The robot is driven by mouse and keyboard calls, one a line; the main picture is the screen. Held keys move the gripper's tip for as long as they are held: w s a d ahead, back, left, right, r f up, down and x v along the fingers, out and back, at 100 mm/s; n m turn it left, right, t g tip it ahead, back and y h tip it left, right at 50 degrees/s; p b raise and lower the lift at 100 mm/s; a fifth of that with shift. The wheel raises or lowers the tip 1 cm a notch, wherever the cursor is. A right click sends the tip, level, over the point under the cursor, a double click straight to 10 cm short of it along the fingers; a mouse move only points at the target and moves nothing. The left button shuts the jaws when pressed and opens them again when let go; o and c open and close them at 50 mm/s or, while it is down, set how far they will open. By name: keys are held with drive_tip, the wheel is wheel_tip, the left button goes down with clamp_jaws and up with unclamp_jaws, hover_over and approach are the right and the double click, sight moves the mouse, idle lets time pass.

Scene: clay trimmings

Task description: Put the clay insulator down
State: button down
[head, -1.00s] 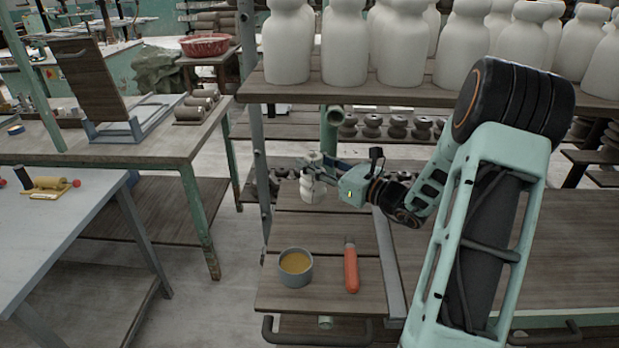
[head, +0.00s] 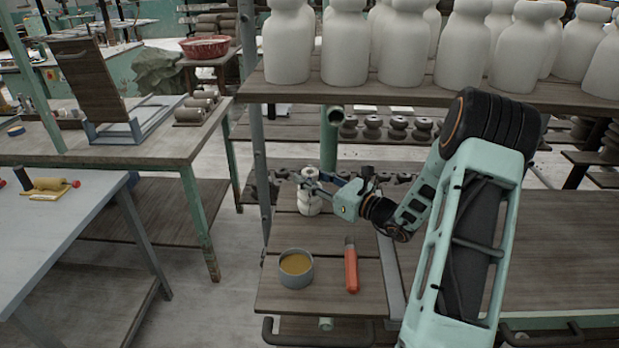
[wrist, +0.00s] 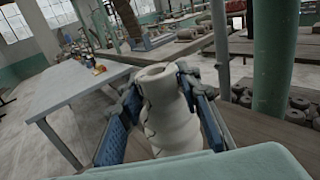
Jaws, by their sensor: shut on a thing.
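The clay insulator (head: 309,204) is a pale, ribbed piece held upright over the far end of the small wooden shelf (head: 330,268) in the head view. My gripper (head: 312,187) is shut on it, coming from the right. In the wrist view the insulator (wrist: 170,115) stands between the two blue fingers, with its open top showing. Its base looks very close to the boards, but I cannot tell whether it touches them.
A green post (head: 329,140) rises behind my gripper. Large white insulators (head: 345,45) line the shelf above. Boards between the pot and my gripper are clear.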

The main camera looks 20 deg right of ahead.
drive_tip(key=c, duration=1.4)
unclamp_jaws()
drive_tip(key=shift+r, duration=0.1)
drive_tip(key=v, duration=1.2)
drive_tip(key=shift+a, duration=0.1)
